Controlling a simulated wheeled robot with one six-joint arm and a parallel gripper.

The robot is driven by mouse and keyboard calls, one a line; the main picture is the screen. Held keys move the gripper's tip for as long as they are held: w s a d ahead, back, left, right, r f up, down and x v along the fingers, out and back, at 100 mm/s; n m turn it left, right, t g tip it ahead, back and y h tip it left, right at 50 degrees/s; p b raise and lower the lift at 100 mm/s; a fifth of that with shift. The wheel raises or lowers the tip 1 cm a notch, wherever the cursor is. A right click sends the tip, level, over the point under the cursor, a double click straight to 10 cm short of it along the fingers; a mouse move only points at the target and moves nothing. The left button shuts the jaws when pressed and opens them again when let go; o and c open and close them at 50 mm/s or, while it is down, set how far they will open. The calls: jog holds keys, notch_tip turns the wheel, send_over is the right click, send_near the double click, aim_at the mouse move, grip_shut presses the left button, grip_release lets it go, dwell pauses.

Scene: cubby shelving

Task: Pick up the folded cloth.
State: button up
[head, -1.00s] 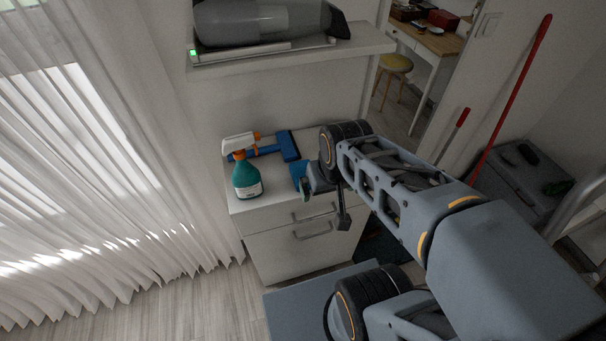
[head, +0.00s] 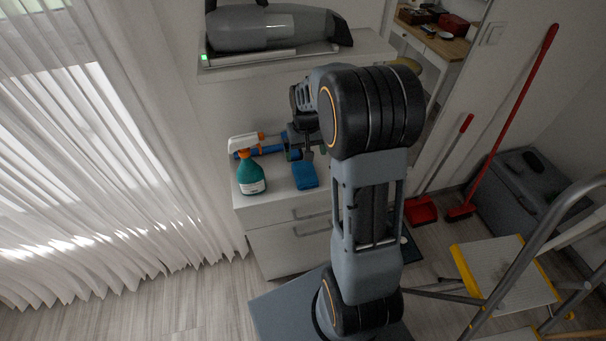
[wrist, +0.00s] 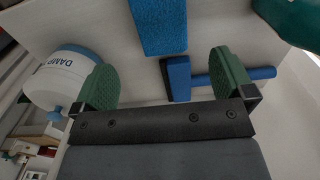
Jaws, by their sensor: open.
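The folded cloth (head: 305,175) is a small blue block lying on the white cabinet top, near its front edge. In the wrist view the blue cloth (wrist: 160,26) lies at the top middle, ahead of the fingers and roughly centred between them. My gripper (head: 306,148) hangs over the cabinet just behind the cloth in the head view. In the wrist view my gripper (wrist: 163,72) is open and empty, its two green pads wide apart. Contact with the cloth is not seen.
A teal spray bottle (head: 250,178) stands left of the cloth. A blue squeegee (head: 270,150) lies behind it. The wrist view shows a white tub (wrist: 62,82) close to the left finger. A shelf (head: 290,58) with a grey handheld vacuum (head: 270,28) overhangs the cabinet.

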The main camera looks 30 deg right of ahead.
aim_at(305, 171)
jog(key=shift+s+a+f+p, duration=0.1)
jog(key=shift+f+p, duration=0.2)
jog(key=shift+f, duration=2.05)
jog(key=shift+a+f+p, duration=0.1)
jog(key=shift+f+p, duration=0.15)
jog(key=shift+f, duration=2.05)
jog(key=shift+c, duration=0.2)
jog(key=c, duration=1)
jog(key=shift+c, duration=0.2)
jog(key=shift+r, duration=0.2)
jog(key=shift+d+r, duration=0.1)
jog(key=shift+r, duration=0.5)
jog(key=s+a+r+b, duration=0.2)
jog(key=s+a+r, duration=0.1)
jog(key=s+r, duration=0.8)
jog(key=s, duration=0.2)
jog(key=shift+s+r, duration=0.25)
jog(key=shift+s, duration=0.15)
